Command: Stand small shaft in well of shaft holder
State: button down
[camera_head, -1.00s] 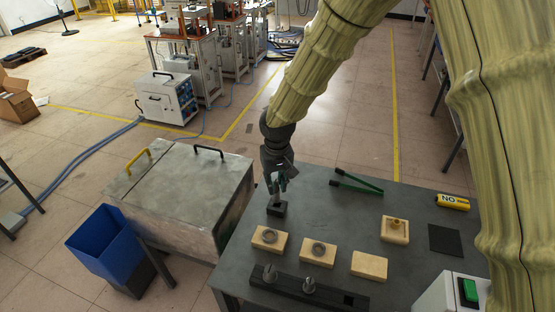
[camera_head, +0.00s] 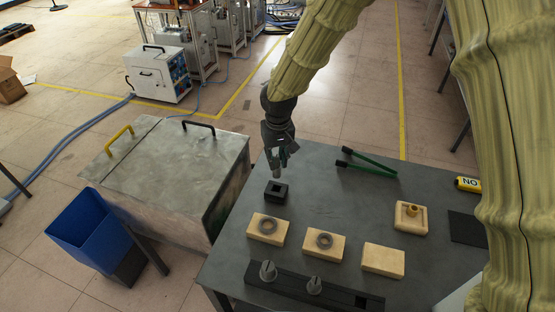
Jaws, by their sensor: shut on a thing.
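My gripper (camera_head: 280,158) is shut on the small shaft (camera_head: 278,171), a short grey piece pointing down. It hangs just above a small black block (camera_head: 276,198) with a dark well in its top, and looks apart from it. A long black bar (camera_head: 290,282) lies along the front of the table. It carries two grey pieces, a taller one (camera_head: 268,270) and a shorter one (camera_head: 314,286), and has a dark square well near its right end. I cannot tell for sure whether the block or the bar is the shaft holder.
On the grey table (camera_head: 330,205) are two pale blocks with grey rings (camera_head: 267,229) (camera_head: 324,243), a plain pale block (camera_head: 383,260) and one with a brass piece (camera_head: 411,217). Green-handled tongs (camera_head: 370,164) lie behind. A metal cabinet (camera_head: 170,165) and blue bin (camera_head: 90,232) stand left.

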aim_at(276, 177)
jog(key=shift+s+a+f, duration=0.1)
jog(key=shift+f+b, duration=0.2)
jog(key=shift+b, duration=0.1)
jog(key=shift+f+b, duration=1.45)
jog(key=shift+f, duration=0.7)
jog(key=shift+s+p, duration=0.1)
jog(key=shift+p, duration=0.3)
dwell(0.5)
jog(key=shift+f+b, duration=0.75)
jog(key=shift+f, duration=1)
dwell(0.4)
jog(key=c, duration=1.2)
grip_release()
